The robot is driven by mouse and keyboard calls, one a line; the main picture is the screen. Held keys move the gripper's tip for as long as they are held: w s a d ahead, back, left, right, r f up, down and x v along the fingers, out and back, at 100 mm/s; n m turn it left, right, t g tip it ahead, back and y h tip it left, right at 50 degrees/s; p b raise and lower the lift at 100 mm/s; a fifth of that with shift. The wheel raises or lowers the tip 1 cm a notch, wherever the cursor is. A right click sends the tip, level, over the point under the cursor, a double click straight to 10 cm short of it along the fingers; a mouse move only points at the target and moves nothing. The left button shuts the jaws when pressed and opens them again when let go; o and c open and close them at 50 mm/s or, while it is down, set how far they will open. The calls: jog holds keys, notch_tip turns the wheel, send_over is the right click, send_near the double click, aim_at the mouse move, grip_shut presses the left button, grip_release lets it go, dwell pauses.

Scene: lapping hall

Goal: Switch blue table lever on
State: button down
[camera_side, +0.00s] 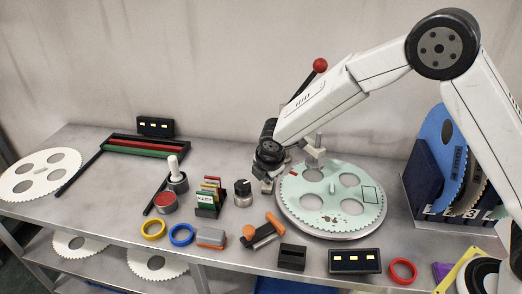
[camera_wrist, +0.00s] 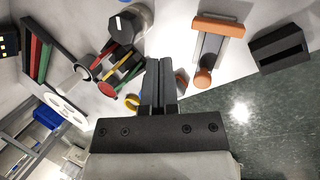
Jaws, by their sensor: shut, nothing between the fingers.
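A lever with a red ball (camera_side: 320,65) on a black rod stands behind my arm in the side view; its foot is hidden. I cannot tell whether it is the blue table lever, and no blue lever shows clearly. A grey device with an orange handle (camera_side: 263,232) lies at the table front; it also shows in the wrist view (camera_wrist: 214,42). My gripper (camera_side: 267,186) is low over the table, just left of the pale green toothed disc (camera_side: 312,214). In the wrist view my gripper (camera_wrist: 161,66) is shut with nothing held.
A black knob (camera_side: 243,192), a card rack (camera_side: 207,200) and a slotted black block (camera_side: 292,257) stand near my gripper. Blue (camera_side: 181,235), yellow (camera_side: 153,229) and red (camera_side: 403,271) rings lie along the front edge. Bare table shows at the back left.

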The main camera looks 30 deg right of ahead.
jog(key=w+a+f+n, duration=0.1)
jog(key=w+a+n, duration=0.1)
jog(key=shift+w+a+f+n, duration=0.1)
jog(key=shift+f+n, duration=0.1)
jog(key=shift+n, duration=0.1)
dwell(0.3)
jog(key=shift+x, duration=5.05)
jog(key=shift+w+d+r, duration=0.15)
jog(key=shift+d+r, duration=0.45)
jog(key=shift+d, duration=0.25)
jog(key=shift+w+d+r, duration=0.2)
jog(key=shift+d+r, duration=0.4)
jog(key=shift+d, duration=0.25)
